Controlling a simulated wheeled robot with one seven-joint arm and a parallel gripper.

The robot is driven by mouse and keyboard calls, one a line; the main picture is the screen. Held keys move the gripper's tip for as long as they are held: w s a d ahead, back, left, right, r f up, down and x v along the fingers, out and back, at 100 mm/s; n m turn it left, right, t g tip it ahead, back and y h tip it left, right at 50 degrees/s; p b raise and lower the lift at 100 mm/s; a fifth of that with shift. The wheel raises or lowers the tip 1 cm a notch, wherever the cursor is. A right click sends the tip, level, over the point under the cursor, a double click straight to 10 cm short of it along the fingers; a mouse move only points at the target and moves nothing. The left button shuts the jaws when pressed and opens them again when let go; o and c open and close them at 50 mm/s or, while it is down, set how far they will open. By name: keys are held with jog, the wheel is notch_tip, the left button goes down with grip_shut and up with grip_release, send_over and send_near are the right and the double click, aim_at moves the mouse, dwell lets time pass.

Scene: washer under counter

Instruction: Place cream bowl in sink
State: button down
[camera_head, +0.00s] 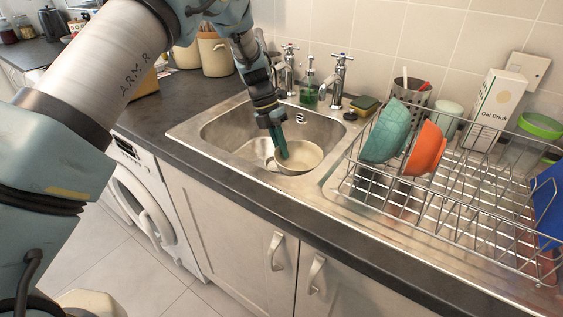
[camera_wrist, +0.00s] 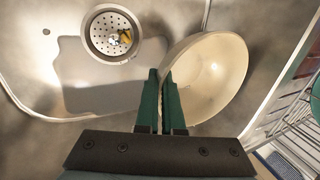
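The cream bowl (camera_head: 304,161) is inside the sink basin (camera_head: 225,130), toward its right side. My gripper (camera_head: 282,152) reaches down into the basin with its green fingers at the bowl's left rim. In the wrist view, the cream bowl (camera_wrist: 218,78) lies right of the fingers, its hollow side showing. The fingertips of my gripper (camera_wrist: 163,78) are close together, with the bowl's rim pinched between them. Whether the bowl's base touches the sink floor cannot be told. The drain strainer (camera_wrist: 111,35) is left of the bowl, uncovered, with small yellow scraps in it.
A wire dish rack (camera_head: 455,215) stands right of the sink, holding a teal bowl (camera_head: 386,131) and an orange bowl (camera_head: 426,150). Taps (camera_head: 340,75), a green soap bottle (camera_head: 309,88) and a sponge (camera_head: 364,104) line the back edge. The basin's left side is clear.

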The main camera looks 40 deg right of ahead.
jog(key=shift+f+p, duration=0.5)
jog(key=shift+f, duration=2.35)
jog(key=c, duration=1.3)
grip_release()
jog(key=shift+b+v, duration=1.75)
jog(key=shift+v, duration=4.25)
